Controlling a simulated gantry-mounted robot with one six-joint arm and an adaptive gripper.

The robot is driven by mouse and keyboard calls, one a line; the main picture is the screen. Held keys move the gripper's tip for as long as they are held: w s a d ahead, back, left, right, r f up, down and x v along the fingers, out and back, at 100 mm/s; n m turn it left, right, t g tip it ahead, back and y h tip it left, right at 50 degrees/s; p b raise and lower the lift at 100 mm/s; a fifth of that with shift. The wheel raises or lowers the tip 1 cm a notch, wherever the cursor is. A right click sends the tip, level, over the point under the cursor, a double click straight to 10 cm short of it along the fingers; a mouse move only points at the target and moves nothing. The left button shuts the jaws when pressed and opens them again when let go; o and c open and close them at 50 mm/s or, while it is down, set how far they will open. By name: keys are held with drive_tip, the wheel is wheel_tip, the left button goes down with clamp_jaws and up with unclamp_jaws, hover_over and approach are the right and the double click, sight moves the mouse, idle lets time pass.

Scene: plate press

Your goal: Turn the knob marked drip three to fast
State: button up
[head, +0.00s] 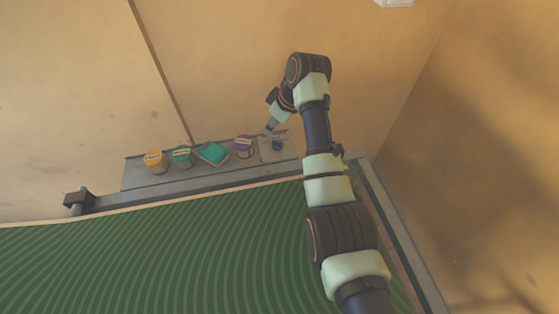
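A grey shelf-like panel (140,181) at the back carries a row of small parts, and their markings are too small to read. I cannot tell which part is drip three. From left to right there are a yellow round part (154,158), a teal round part (182,155), a teal square part (213,152), a purple round part (244,145) and a small dark blue knob (277,145) on a pale plate. My gripper (269,130) is just above and left of the blue knob, right of the purple part. Its fingers are too small to tell open from shut, or touching from apart.
A green striped surface (180,250) fills the front, with a pale rim at its back edge. A dark bracket (79,200) stands at the panel's left end. A grey rail (395,235) runs down the right side. Tan walls (70,80) stand behind and to the right.

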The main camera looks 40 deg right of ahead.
sight(278, 141)
drive_tip(key=shift+g+y, duration=0.3)
drive_tip(key=shift+y, duration=0.1)
drive_tip(key=d+f+b, duration=0.1)
drive_tip(key=f, duration=0.2)
drive_tip(key=f+b, duration=0.2)
drive_tip(key=f, duration=0.1)
drive_tip(key=d+f+b, duration=0.1)
drive_tip(key=f, duration=0.2)
drive_tip(key=shift+w+d+f, duration=0.15)
drive_tip(key=shift+w+d, duration=0.05)
drive_tip(key=shift+d, duration=0.1)
clamp_jaws()
